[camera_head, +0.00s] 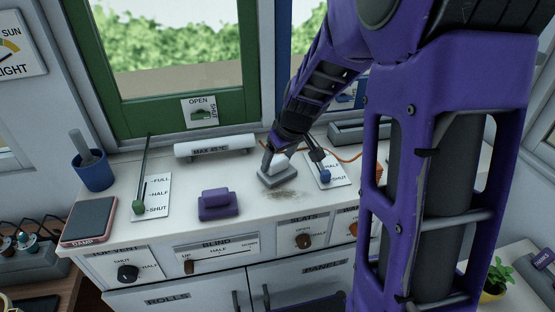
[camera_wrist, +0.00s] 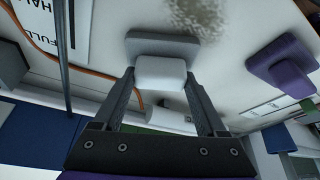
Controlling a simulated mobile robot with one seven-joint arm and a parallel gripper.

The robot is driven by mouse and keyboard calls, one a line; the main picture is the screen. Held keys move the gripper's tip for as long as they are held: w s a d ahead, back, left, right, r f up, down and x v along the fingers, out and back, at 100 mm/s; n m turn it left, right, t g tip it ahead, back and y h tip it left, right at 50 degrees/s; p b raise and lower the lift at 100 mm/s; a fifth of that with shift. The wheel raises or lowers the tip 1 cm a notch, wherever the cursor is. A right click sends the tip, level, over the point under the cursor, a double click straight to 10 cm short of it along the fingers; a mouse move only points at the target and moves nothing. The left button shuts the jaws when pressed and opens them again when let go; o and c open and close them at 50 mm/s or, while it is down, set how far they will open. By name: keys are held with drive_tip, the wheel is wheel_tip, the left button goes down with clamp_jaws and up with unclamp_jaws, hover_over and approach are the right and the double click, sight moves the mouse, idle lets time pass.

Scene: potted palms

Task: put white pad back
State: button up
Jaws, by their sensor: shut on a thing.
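The white pad, a pale block on a flat grey base (camera_head: 277,176), is at the middle of the white counter (camera_head: 180,235). It also shows in the wrist view as a white grip block (camera_wrist: 160,72) with the grey base beyond it. My gripper (camera_head: 276,158) reaches down from the right and is shut on the white block, one finger on each side. The base is at or very near the counter top; I cannot tell whether it touches. A brownish smudge (camera_head: 284,194) lies on the counter just in front of the pad.
A purple pad (camera_head: 214,204) stands to the left. A white roll (camera_head: 215,148) lies behind it. A green-knobbed lever (camera_head: 139,207) is further left, a blue-knobbed lever (camera_head: 325,176) close right. A blue cup (camera_head: 92,170) and a pink-edged DAMP tray (camera_head: 90,222) are at the left end.

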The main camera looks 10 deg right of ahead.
drive_tip(key=o, duration=1.1)
drive_tip(key=shift+r, duration=0.1)
drive_tip(key=v, duration=1.2)
drive_tip(key=shift+p, duration=0.4)
drive_tip(key=shift+d, duration=0.1)
